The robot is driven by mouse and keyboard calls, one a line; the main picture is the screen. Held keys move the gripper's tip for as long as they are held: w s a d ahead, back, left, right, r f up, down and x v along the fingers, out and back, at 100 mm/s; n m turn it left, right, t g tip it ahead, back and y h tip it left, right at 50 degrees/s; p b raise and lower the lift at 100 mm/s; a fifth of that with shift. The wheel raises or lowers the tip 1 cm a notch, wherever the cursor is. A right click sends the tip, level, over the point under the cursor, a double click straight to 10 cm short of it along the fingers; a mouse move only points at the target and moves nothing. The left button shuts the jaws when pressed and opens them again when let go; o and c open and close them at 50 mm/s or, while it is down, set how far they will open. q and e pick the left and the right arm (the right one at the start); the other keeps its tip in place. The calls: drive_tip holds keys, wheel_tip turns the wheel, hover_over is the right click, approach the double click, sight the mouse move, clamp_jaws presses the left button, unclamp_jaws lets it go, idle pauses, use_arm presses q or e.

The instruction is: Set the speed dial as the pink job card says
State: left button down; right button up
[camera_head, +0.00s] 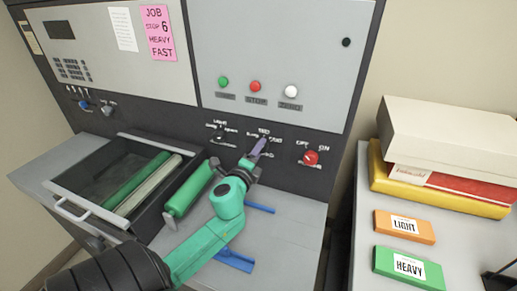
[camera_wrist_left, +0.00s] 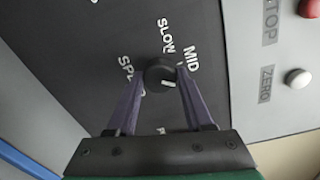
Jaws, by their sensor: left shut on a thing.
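The pink job card (camera_head: 159,33) at the top of the machine reads JOB, STOP 6, HEAVY, FAST. The speed dial (camera_wrist_left: 158,74) is a black round knob on the dark panel. SLOW and MID are readable around it, SPEED partly; a letter below it, perhaps F, is mostly hidden. Its white mark sits on the lower right of the knob; I cannot tell exactly which label it faces. My left gripper (camera_head: 260,146) is shut on the dial, one finger each side in the left wrist view (camera_wrist_left: 160,88). In the head view it hides the dial. My right gripper is out of view.
A red power knob (camera_head: 311,158) is right of the dial, another dark knob (camera_head: 218,138) left. Green, red and white buttons are above. An open drawer (camera_head: 75,210) with rollers is at left. A side table holds an orange LIGHT block (camera_head: 384,222) and green HEAVY block (camera_head: 382,260).

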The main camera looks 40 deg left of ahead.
use_arm(q)
drive_tip(key=m+p, duration=0.1)
drive_tip(key=m, duration=0.3)
drive_tip(key=shift+m, duration=0.3)
idle(0.3)
drive_tip(key=shift+c, duration=1.4)
unclamp_jaws()
drive_tip(key=b+v, duration=0.4)
drive_tip(key=v, duration=1)
drive_tip(key=shift+s+d+b, duration=0.2)
drive_tip(key=shift+d+b, duration=0.05)
drive_tip(key=shift+b, duration=0.05)
